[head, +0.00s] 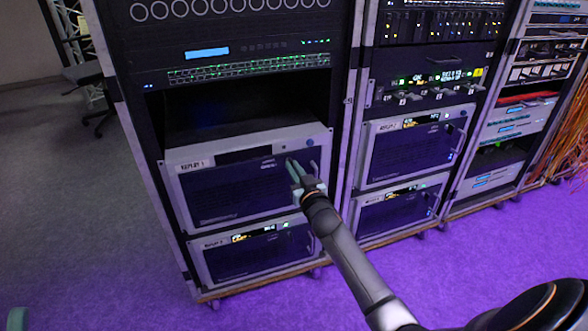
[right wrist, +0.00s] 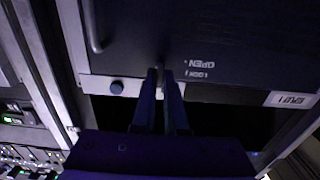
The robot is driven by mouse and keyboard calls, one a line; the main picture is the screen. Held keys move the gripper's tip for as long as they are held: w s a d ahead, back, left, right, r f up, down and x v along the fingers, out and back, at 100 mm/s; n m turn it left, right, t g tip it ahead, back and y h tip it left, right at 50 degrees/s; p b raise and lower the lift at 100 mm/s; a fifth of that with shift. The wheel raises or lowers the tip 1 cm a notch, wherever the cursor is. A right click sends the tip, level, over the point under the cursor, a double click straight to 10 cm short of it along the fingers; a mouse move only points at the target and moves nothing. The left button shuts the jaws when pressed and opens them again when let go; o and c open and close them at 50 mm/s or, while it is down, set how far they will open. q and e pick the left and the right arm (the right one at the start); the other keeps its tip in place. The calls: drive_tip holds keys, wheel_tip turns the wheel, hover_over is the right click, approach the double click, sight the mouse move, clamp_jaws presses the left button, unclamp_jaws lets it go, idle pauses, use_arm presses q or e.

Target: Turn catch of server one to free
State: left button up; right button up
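Server one, a grey-framed unit with a dark front labelled REPLAY 1 (head: 190,208), sticks out of the left rack. My right gripper (head: 295,170) is at the upper right of its front. In the right wrist view, the server front (right wrist: 135,25) appears upside down, with the OPEN and LOCK marks (right wrist: 200,68) beside the fingertips. The catch (right wrist: 160,66) is a small dark part at the tips of my right gripper (right wrist: 161,75), partly hidden by them. A narrow gap shows between the fingers; whether they touch the catch is unclear.
A second replay server (head: 255,250) sits right below. An empty dark bay (head: 240,110) lies above server one. The middle rack (head: 425,140) with more servers stands to the right. A round button (right wrist: 117,87) and a handle (right wrist: 93,30) are near the fingers. The floor in front is clear.

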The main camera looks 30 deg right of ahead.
drive_tip(key=shift+n, duration=0.3)
clamp_jaws()
drive_tip(key=n, duration=1.7)
drive_tip(key=shift+a+f+p, duration=0.15)
drive_tip(key=shift+f+p, duration=0.05)
drive_tip(key=shift+p, duration=0.1)
drive_tip(key=shift+n, duration=0.4)
drive_tip(key=o, duration=0.6)
unclamp_jaws()
drive_tip(key=p+v, duration=0.2)
drive_tip(key=v, duration=1)
drive_tip(key=shift+s, duration=0.25)
